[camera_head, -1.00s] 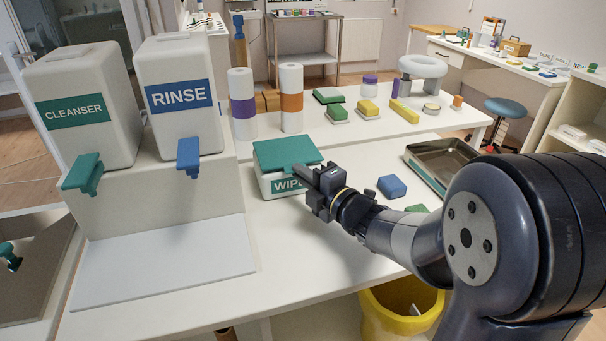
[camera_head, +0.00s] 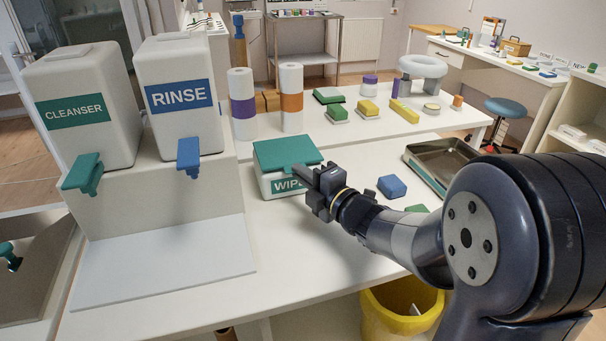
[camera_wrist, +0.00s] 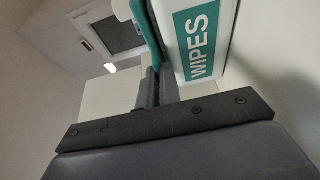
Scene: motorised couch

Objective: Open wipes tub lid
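The wipes tub (camera_head: 277,186) is a white box with a green "WIPES" label and a green lid (camera_head: 287,153). It stands on the white table behind the fingertips of my gripper (camera_head: 309,174). The lid lies over the tub's top, and its front edge seems slightly proud of the body. In the wrist view the tub (camera_wrist: 205,40) fills the upper right, and the green lid edge (camera_wrist: 148,30) runs beside my gripper's fingers (camera_wrist: 158,85). The fingers look close together at the lid's edge. I cannot tell whether they touch or grip it.
A blue block (camera_head: 392,186) and a green block (camera_head: 416,209) lie right of the tub. A metal tray (camera_head: 440,165) is behind them. CLEANSER (camera_head: 85,110) and RINSE (camera_head: 180,95) dispensers stand left. A yellow bin (camera_head: 400,310) is below the front edge.

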